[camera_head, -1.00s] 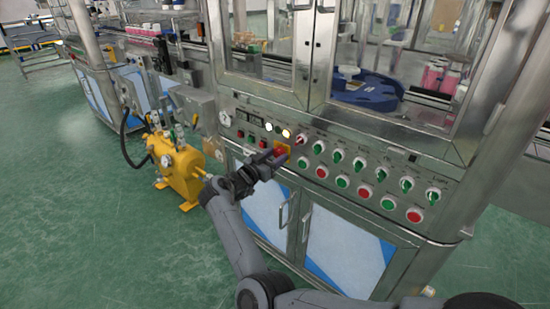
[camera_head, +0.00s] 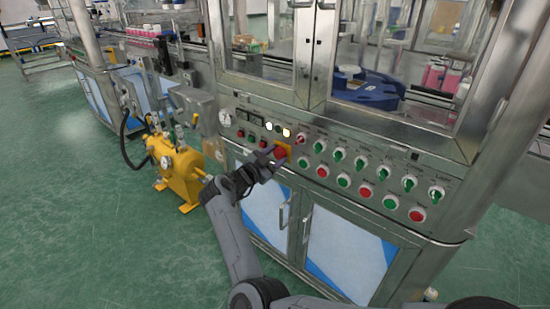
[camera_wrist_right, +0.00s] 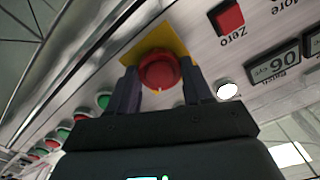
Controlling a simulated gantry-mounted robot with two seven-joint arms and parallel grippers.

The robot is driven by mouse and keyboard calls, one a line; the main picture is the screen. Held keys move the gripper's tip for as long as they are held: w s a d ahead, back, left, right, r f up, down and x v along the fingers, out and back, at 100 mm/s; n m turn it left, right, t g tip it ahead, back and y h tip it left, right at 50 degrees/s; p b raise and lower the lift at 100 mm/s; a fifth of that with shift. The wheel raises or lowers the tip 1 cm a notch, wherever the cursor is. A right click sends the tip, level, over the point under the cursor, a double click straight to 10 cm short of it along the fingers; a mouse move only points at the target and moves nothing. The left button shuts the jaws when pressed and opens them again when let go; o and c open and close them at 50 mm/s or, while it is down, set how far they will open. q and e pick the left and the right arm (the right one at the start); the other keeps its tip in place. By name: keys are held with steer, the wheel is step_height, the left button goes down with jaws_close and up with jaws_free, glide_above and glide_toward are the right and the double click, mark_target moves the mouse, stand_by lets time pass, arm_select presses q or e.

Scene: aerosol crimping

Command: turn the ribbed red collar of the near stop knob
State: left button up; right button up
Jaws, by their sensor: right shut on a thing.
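The near stop knob (camera_head: 281,152) is red on a yellow square plate, set in the steel control panel (camera_head: 330,151). It also shows in the right wrist view (camera_wrist_right: 160,70), round and red with its collar between the fingers. My right gripper (camera_head: 272,158) reaches the knob from the front left. In the right wrist view its two dark fingers (camera_wrist_right: 160,88) stand on either side of the red collar and are shut on it. The ribs of the collar are too small to make out. My left gripper is not in view.
Green and red push buttons and several green rotary switches (camera_head: 360,163) line the panel to the right of the knob. A lit white lamp (camera_wrist_right: 227,90) and a red Zero button (camera_wrist_right: 227,17) sit close by. A yellow tank (camera_head: 178,170) stands on the floor at the left.

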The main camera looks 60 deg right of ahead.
steer(key=shift+f, duration=0.1)
steer(key=o, duration=1.1)
steer(key=shift+c, duration=0.2)
steer(key=shift+w+a, duration=0.1)
steer(key=shift+a, duration=0.3)
steer(key=w+a+p, duration=0.1)
steer(key=a+p, duration=0.2)
steer(key=a, duration=0.7)
steer(key=shift+p, duration=0.3)
